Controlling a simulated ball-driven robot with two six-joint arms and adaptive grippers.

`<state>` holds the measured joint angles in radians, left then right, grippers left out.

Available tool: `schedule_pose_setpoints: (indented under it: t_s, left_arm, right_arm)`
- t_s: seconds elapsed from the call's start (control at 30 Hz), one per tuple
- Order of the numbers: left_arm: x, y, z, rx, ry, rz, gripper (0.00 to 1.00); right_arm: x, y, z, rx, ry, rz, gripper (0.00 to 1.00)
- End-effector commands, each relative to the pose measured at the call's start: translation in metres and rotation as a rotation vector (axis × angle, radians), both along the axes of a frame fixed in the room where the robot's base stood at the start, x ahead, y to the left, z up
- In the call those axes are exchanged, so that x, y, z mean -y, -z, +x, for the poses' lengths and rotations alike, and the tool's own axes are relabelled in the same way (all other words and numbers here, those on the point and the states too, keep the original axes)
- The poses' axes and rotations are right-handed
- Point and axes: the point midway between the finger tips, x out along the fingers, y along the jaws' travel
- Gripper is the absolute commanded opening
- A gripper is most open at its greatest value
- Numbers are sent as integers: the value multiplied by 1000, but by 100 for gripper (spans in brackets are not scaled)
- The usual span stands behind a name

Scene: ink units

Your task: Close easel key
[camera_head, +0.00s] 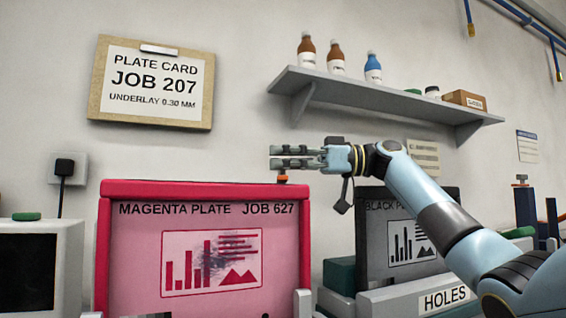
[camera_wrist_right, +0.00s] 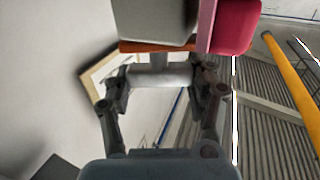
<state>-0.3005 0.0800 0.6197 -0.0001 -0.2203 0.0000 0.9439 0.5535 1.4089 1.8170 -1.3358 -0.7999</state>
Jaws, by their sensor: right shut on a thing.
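The easel key shows in the right wrist view as a grey crossbar (camera_wrist_right: 160,75) on a short stem, beside an orange collar. In the head view its collar (camera_head: 282,178) sits at the top right of the magenta easel (camera_head: 200,190). My right gripper (camera_head: 277,157) is level above that corner, fingers pointing left. In the right wrist view my right gripper (camera_wrist_right: 162,88) has one finger at each end of the crossbar and is shut on it. The fingers hide most of the crossbar in the head view. My left gripper is not in view.
A black plate easel (camera_head: 370,225) stands to the right, partly behind my right arm. A similar key (camera_head: 521,181) stands at far right. A wall shelf (camera_head: 380,95) with bottles is above my gripper. A plate card (camera_head: 155,85) hangs on the wall at left.

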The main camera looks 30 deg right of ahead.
Motion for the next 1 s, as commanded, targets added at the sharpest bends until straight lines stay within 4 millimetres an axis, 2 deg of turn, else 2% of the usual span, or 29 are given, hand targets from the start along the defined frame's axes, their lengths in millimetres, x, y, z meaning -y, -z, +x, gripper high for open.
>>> schedule_pose_setpoints:
  t_s: [0.1,0.13,0.3,0.57,0.67,1.0]
  left_arm:
    - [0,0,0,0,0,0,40]
    - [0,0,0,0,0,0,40]
    - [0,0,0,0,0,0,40]
    - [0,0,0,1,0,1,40]
    - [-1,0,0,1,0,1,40]
    - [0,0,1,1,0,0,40]
  right_arm:
    - [0,1,0,-3,0,0,0]
    - [0,1,0,-3,0,0,59]
    - [0,1,0,-3,0,0,81]
    - [0,0,0,-2,1,1,81]
    - [0,-6,0,0,0,1,81]
    - [0,-71,0,1,0,0,81]
